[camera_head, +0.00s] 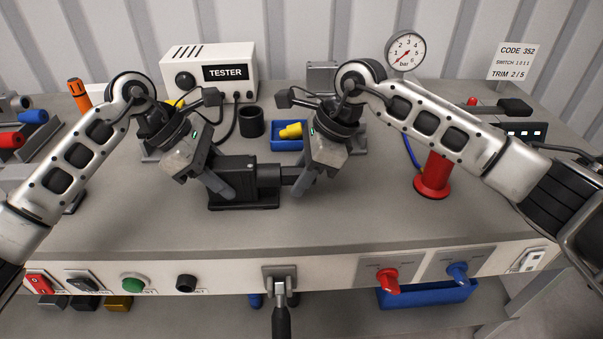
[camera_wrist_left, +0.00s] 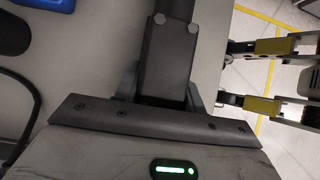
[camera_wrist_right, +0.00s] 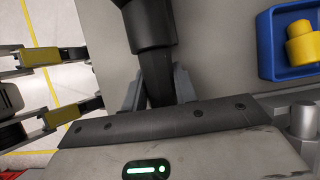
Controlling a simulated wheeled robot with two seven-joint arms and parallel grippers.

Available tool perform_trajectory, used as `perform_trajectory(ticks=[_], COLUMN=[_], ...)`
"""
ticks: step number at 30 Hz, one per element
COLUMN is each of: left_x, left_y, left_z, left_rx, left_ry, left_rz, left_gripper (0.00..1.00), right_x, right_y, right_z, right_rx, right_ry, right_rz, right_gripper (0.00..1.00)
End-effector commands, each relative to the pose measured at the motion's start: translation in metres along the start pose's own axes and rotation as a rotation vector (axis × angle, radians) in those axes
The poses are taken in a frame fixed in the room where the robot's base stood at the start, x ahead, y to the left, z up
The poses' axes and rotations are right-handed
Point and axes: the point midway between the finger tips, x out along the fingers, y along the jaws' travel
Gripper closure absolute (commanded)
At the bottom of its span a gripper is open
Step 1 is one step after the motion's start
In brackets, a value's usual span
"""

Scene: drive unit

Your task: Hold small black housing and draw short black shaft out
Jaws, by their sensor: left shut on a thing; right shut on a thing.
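The small black housing (camera_head: 236,176) sits on a black base on the table, in the middle of the head view. My left gripper (camera_head: 222,188) is shut on the housing's left part; the dark block also shows between its fingers in the left wrist view (camera_wrist_left: 168,50). The short black shaft (camera_head: 290,175) extends from the housing's round collar (camera_head: 268,176) to the right. My right gripper (camera_head: 300,184) is shut on the shaft, which also shows between its fingers in the right wrist view (camera_wrist_right: 157,75). How far the shaft sits inside the collar is hidden.
Behind the housing stand a black cup (camera_head: 251,122) and a blue tray (camera_head: 286,145) with a yellow part (camera_head: 291,131). A white tester (camera_head: 209,72) is at the back. A red spool (camera_head: 433,178) stands to the right. The table front is clear.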

Motion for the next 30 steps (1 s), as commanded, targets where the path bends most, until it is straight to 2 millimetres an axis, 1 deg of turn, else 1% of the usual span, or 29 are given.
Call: perform_trajectory(ticks=[5,30], left_x=[0.002,0.002], left_y=[-0.001,-0.001], left_z=[-0.002,-0.001], left_rx=[-0.002,-0.001], left_ry=[0.003,0.003], left_rz=[-0.004,-0.004], left_gripper=[0.86,0.86], right_x=[-0.001,-0.012], right_y=[0.000,0.000], right_z=[-0.002,-0.025], right_rx=[0.000,0.000], right_ry=[-0.001,-0.001], right_rz=[-0.001,0.000], right_gripper=[0.99,0.99])
